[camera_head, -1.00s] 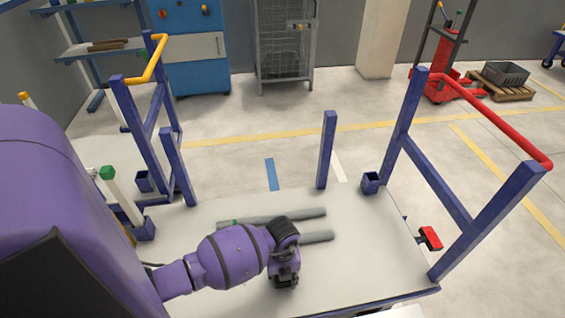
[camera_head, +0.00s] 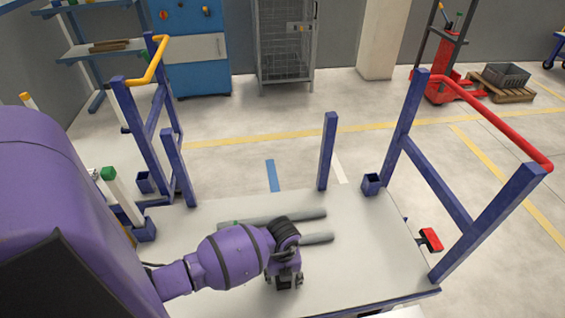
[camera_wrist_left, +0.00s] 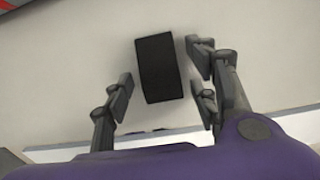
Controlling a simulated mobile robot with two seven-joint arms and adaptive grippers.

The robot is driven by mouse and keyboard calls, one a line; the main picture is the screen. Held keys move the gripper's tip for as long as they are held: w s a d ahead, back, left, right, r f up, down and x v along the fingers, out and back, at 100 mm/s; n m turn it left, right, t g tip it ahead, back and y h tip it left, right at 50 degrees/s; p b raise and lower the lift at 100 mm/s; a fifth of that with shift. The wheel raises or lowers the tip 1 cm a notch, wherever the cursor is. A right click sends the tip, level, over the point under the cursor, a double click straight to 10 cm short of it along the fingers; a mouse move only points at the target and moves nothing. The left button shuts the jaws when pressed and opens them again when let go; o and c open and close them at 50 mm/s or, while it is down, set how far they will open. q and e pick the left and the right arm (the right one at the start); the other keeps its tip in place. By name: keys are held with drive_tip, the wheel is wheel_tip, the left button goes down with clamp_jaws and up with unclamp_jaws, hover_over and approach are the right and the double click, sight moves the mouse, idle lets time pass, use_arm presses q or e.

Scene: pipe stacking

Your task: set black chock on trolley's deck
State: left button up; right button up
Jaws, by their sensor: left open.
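The black chock (camera_wrist_left: 158,68) shows in the left wrist view as a dark block on the pale deck (camera_wrist_left: 75,75), between the spread fingers of my left gripper (camera_wrist_left: 160,90). Gaps show between it and the fingers on both sides. In the head view my left gripper (camera_head: 284,281) is low over the front of the trolley's deck (camera_head: 375,262), with its fingers apart. There the gripper mostly hides the chock. My right gripper is not in view.
Two grey pipes (camera_head: 306,216) lie on the deck just behind my gripper. Blue posts (camera_head: 327,150) and a frame with a red handle (camera_head: 490,110) rise at the deck's edges. A red pedal (camera_head: 431,239) sticks out at the right. The deck's right part is clear.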

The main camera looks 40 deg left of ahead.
use_arm(q)
wheel_tip(320, 180, up, 11)
drive_tip(key=p, duration=0.2)
drive_tip(key=s+d+h, duration=0.3)
drive_tip(key=d+h, duration=0.1)
drive_tip(key=d, duration=0.4)
drive_tip(key=s+d+h, duration=0.4)
drive_tip(key=d, duration=0.4)
drive_tip(key=d+r+n+t+h, duration=0.5)
drive_tip(key=d+r+n+t, duration=0.15)
drive_tip(key=r+t, duration=0.2)
drive_tip(key=s+a+f+n+t+y, duration=0.1)
drive_tip(key=a+n+t+y, duration=0.5)
drive_tip(key=a+n+y, duration=0.45)
drive_tip(key=s+a+f+n+g+y, duration=0.1)
drive_tip(key=s+a+f+n+g, duration=0.1)
drive_tip(key=s+f, duration=0.4)
drive_tip(key=s+a+f+n+g+y, duration=0.1)
drive_tip(key=s+a+f+n+g, duration=0.2)
drive_tip(key=s, duration=0.9)
wheel_tip(320, 180, down, 3)
drive_tip(key=n+g, duration=0.2)
drive_tip(key=n, duration=0.1)
drive_tip(key=shift+a+n, duration=0.15)
drive_tip(key=shift+n, duration=0.15)
